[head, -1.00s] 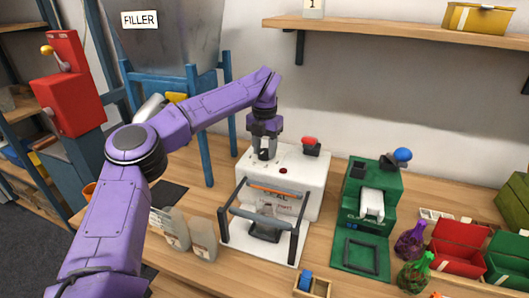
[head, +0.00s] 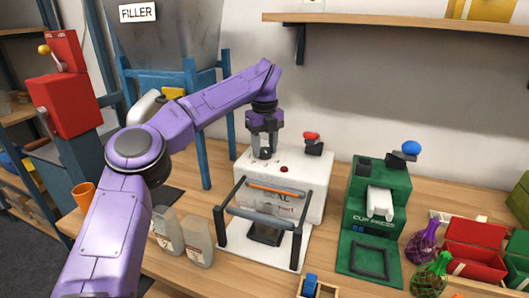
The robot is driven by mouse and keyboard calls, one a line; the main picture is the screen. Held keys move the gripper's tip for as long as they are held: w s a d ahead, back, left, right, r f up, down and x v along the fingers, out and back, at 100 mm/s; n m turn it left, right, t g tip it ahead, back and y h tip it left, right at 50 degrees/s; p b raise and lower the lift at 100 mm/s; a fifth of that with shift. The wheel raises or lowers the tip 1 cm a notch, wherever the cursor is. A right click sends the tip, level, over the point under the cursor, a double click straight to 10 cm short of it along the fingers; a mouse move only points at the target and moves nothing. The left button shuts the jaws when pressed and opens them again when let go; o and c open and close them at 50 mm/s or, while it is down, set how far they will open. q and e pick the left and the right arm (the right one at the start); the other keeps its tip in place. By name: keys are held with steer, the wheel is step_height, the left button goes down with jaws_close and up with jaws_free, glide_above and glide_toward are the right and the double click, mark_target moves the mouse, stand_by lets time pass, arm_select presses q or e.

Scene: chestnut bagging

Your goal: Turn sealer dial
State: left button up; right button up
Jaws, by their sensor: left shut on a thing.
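The sealer (head: 313,207) is a white box on the bench with a front frame of dark posts and an orange-and-grey bar (head: 262,215). My left gripper (head: 264,154) points down onto the left part of its top. Its fingers are shut on the small dark dial (head: 265,154), which they mostly hide. A small dark red button (head: 284,169) lies right of the fingers. A red-topped black switch (head: 312,142) stands at the back right of the sealer's top. My right gripper is not in view.
A green cup press (head: 377,212) with a blue knob stands to the right. Pale pouches (head: 198,245) stand to the left. Net bags (head: 423,243) and a red box (head: 470,255) are at the far right. A shelf (head: 400,27) runs above.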

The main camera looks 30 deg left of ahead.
mark_target(264, 149)
arm_select(q)
steer(key=n+b, duration=0.2)
steer(key=n, duration=0.2)
steer(key=shift+b, duration=0.3)
steer(key=shift+a+n+b, duration=0.1)
steer(key=shift+n+b, duration=0.6)
steer(key=shift+n, duration=0.9)
steer(key=shift+r, duration=0.1)
steer(key=o, duration=1.1)
steer(key=shift+c, duration=0.2)
step_height(264, 149, up, 10)
steer(key=p, duration=0.6)
steer(key=shift+r, duration=0.2)
